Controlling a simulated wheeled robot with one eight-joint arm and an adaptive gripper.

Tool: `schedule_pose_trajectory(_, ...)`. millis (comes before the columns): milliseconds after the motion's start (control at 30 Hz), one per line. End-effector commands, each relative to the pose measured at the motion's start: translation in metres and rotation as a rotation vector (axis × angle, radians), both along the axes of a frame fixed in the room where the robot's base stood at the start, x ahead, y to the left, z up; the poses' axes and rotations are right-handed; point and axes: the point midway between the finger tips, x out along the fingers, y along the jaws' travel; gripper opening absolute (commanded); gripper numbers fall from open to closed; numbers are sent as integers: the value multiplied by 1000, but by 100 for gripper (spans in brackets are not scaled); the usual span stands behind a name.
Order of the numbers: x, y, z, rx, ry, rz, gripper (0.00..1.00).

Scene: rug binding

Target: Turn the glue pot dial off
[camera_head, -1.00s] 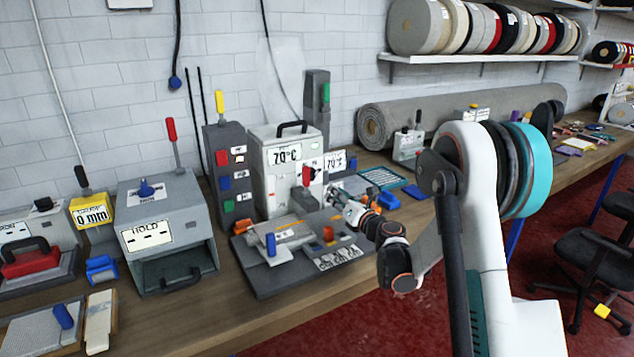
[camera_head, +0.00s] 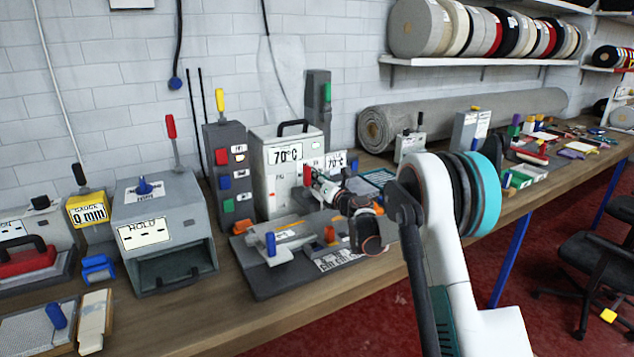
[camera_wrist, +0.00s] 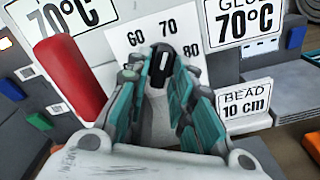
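The glue pot dial (camera_wrist: 163,62) is a dark knob with a white pointer mark in the wrist view. It stands in front of a white scale panel (camera_wrist: 125,38) reading 60, 70 and 80, and its mark points up near the 70. My gripper (camera_wrist: 160,82) has its teal-padded fingers on either side of the knob, apart, with no clear contact visible. A white sign (camera_wrist: 243,22) reading 70°C is at the upper right. In the head view my gripper (camera_head: 312,178) is in front of the pale 70°C machine (camera_head: 285,190) and hides the dial.
A red handle (camera_wrist: 72,78) stands close to the left of my fingers. A "BEAD 10 cm" sign (camera_wrist: 246,100) is to the right. Below my gripper lies a dark plate (camera_head: 280,285) with a blue-handled block. The grey HOLD machine (camera_head: 160,230) stands left.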

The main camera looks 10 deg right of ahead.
Motion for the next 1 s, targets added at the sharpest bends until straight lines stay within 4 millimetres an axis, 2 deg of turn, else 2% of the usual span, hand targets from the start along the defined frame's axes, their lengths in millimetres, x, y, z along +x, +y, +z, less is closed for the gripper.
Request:
schedule_pose_trajectory(167, 0, 0, 0, 0, 0, 0, 19)
schedule_pose_trajectory(233, 0, 0, 0, 0, 0, 0, 4)
schedule_pose_trajectory(267, 0, 0, 0, 0, 0, 0, 0)
schedule_pose_trajectory(667, 0, 0, 0, -30, -10, 0, 0)
schedule_pose_trajectory(1000, 0, -1, 0, -231, -75, 0, 0)
